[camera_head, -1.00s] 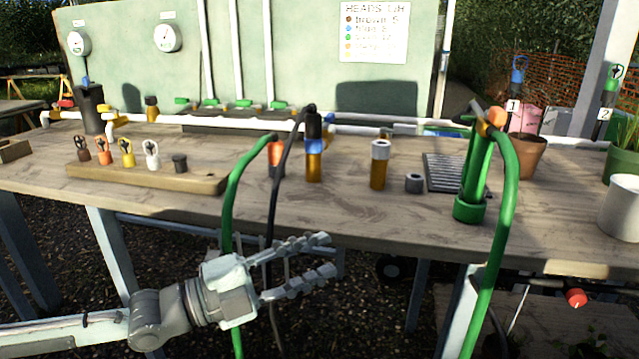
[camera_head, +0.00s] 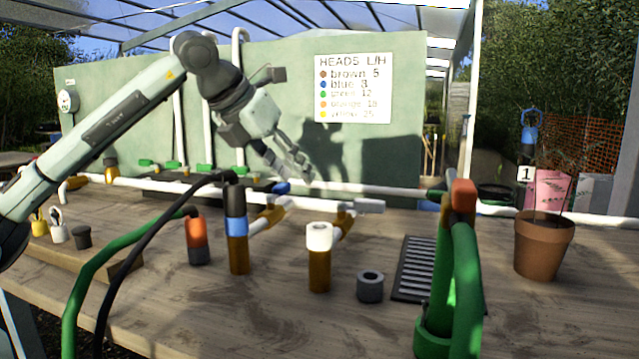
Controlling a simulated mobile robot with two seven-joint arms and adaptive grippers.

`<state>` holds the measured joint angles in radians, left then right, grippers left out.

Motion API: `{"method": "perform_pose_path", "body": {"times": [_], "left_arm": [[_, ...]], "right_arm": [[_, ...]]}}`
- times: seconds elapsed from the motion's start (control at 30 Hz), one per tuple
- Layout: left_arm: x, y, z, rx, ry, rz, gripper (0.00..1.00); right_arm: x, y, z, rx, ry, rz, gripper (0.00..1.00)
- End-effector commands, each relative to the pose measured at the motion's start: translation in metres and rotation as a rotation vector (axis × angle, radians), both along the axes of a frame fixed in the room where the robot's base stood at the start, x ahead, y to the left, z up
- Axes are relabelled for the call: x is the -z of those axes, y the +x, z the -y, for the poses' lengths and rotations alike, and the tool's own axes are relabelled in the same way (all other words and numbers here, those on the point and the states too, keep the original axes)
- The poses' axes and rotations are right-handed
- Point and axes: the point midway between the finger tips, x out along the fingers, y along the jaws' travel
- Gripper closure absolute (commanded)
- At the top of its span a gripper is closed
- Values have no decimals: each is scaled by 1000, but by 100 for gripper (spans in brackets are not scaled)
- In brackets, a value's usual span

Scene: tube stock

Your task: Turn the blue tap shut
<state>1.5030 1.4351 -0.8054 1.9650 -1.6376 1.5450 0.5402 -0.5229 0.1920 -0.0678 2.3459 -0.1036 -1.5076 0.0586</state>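The blue tap handle (camera_head: 283,188) sits at the white pipe in the middle of the head view, behind the blue-banded upright fitting. A yellow-brown branch (camera_head: 271,215) runs below it. My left gripper (camera_head: 303,172) reaches in from the upper left, fingers pointing down and right. Its fingertips are just above and right of the blue handle in the picture; I cannot tell whether they touch it. The two fingers appear slightly apart, with nothing seen between them. My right gripper is not in view.
A black hose (camera_head: 150,240) and a green hose (camera_head: 95,275) arch across the left. A white-capped fitting (camera_head: 319,238), grey collar (camera_head: 370,287), black grate (camera_head: 412,262) and green stand (camera_head: 445,315) occupy the bench. The green panel (camera_head: 350,150) rises behind the pipe.

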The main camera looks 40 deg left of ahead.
Motion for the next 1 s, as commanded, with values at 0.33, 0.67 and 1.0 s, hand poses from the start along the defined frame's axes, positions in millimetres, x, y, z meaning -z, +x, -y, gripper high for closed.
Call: {"method": "perform_pose_path", "body": {"times": [0.33, 0.67, 1.0], "left_arm": [[0, 1, -69, -312, 74, 26, 64], [35, 35, -79, -306, 76, 27, 64], [44, 44, -81, -304, 76, 28, 64]], "right_arm": [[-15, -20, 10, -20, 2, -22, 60], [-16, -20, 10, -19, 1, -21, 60], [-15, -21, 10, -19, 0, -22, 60]]}}
